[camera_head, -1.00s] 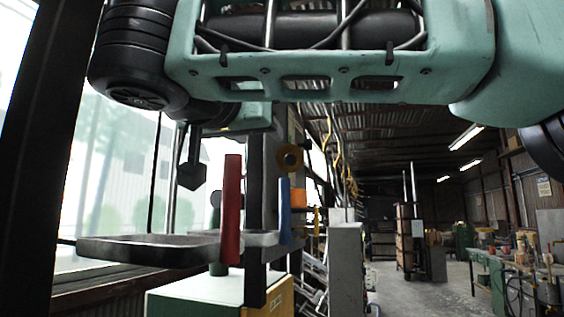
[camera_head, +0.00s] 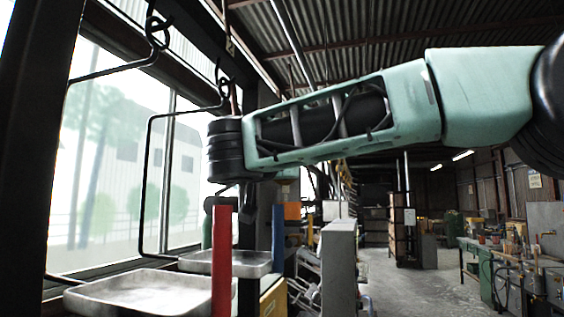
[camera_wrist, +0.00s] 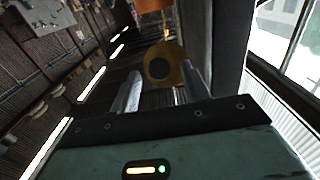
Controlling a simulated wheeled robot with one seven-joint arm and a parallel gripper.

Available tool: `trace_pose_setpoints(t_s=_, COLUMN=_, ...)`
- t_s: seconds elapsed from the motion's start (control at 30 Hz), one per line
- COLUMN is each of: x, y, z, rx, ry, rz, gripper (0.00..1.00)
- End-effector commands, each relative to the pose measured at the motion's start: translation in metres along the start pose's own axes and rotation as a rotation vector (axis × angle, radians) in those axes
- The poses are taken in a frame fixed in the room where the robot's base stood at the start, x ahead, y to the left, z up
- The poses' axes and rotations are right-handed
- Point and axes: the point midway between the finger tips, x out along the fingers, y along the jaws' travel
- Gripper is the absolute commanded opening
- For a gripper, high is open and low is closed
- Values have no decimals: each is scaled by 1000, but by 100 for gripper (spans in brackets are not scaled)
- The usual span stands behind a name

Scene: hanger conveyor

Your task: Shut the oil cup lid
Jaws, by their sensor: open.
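In the wrist view my gripper (camera_wrist: 162,90) is open, with two pale fingers apart and nothing seen between them. Beyond the fingertips is a round yellow part (camera_wrist: 162,62) with a dark centre; I cannot tell whether it is the oil cup or its lid. An orange block (camera_wrist: 152,5) shows at the top of the wrist view and also in the head view (camera_head: 292,210). In the head view my arm crosses the picture, and my gripper cannot be made out behind it. No oil cup lid can be clearly identified.
Metal trays hang from hooked rods at left, a near one (camera_head: 135,295) and a farther one (camera_head: 255,262). A red upright bar (camera_head: 222,262) and a blue bar (camera_head: 278,240) stand close by. A grey cabinet (camera_head: 338,265) stands right of them.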

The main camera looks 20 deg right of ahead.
Motion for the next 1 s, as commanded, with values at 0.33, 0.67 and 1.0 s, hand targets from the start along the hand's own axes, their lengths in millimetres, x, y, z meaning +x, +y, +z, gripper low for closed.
trace_pose_setpoints(t_s=0.33, x=11, y=0, z=1, rx=-1, ry=0, rz=0, gripper=46)
trace_pose_setpoints(t_s=0.67, x=11, y=0, z=0, rx=0, ry=0, rz=0, gripper=2)
trace_pose_setpoints(t_s=1.0, x=12, y=0, z=-4, rx=2, ry=-66, rz=0, gripper=2)
